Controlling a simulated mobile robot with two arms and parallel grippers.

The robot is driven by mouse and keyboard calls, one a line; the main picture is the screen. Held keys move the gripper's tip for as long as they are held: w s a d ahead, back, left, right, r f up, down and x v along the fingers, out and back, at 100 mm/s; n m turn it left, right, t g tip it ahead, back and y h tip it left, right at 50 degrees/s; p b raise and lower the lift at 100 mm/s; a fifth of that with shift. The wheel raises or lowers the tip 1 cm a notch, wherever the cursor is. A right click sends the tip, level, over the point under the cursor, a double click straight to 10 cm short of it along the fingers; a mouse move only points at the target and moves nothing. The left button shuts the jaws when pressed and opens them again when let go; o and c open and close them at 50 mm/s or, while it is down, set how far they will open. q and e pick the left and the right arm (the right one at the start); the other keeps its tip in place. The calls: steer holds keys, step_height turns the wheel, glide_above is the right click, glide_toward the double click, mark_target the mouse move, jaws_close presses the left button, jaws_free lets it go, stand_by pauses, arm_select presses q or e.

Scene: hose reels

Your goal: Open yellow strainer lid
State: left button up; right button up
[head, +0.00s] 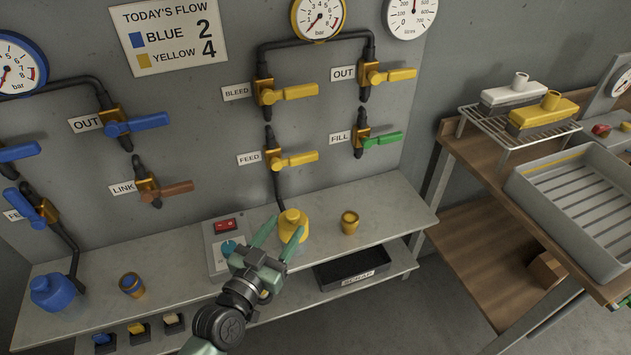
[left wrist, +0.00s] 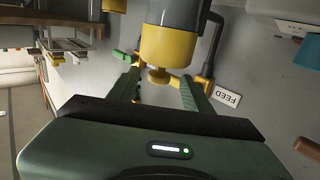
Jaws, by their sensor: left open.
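The yellow strainer (head: 291,217) stands on the grey bench below the FEED valve, with a dark pipe running down to it. In the left wrist view, which is upside down, its yellow lid (left wrist: 168,48) carries a small round knob (left wrist: 158,76). The lid appears closed. My left gripper (head: 278,234) is open in front of the strainer, with one finger overlapping it in the head view. In the left wrist view its fingers (left wrist: 160,82) are spread on either side of the knob, and I see no clear contact.
A yellow cup (head: 349,222) stands right of the strainer; a switch box (head: 222,250) is just left. A blue strainer (head: 52,292) is at far left. A SCRAP bin (head: 352,270) sits below. The yellow FEED lever (head: 297,159) juts out above.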

mark_target(291, 216)
arm_select(q)
steer(key=shift+w+d+r, duration=0.2)
steer(key=shift+w+d, duration=0.15)
steer(key=shift+w, duration=0.2)
steer(key=shift+a+r, duration=0.1)
steer(key=shift+r, duration=0.1)
steer(key=shift+w+d+r, duration=0.15)
steer(key=shift+w+d, duration=0.2)
steer(key=shift+w, duration=0.2)
steer(key=shift+w+d+r, duration=0.15)
steer(key=shift+w+d, duration=0.15)
steer(key=shift+w, duration=0.25)
steer(key=x, duration=0.2)
steer(key=shift+w+d+f, duration=0.15)
steer(key=shift+w, duration=0.2)
steer(key=shift+w+d, duration=0.2)
steer(key=shift+w, duration=0.25)
steer(key=c, duration=1)
jaws_close()
arm_select(e)
steer(key=shift+s+r, duration=0.3)
steer(key=shift+s, duration=0.4)
steer(key=shift+w+a, duration=0.25)
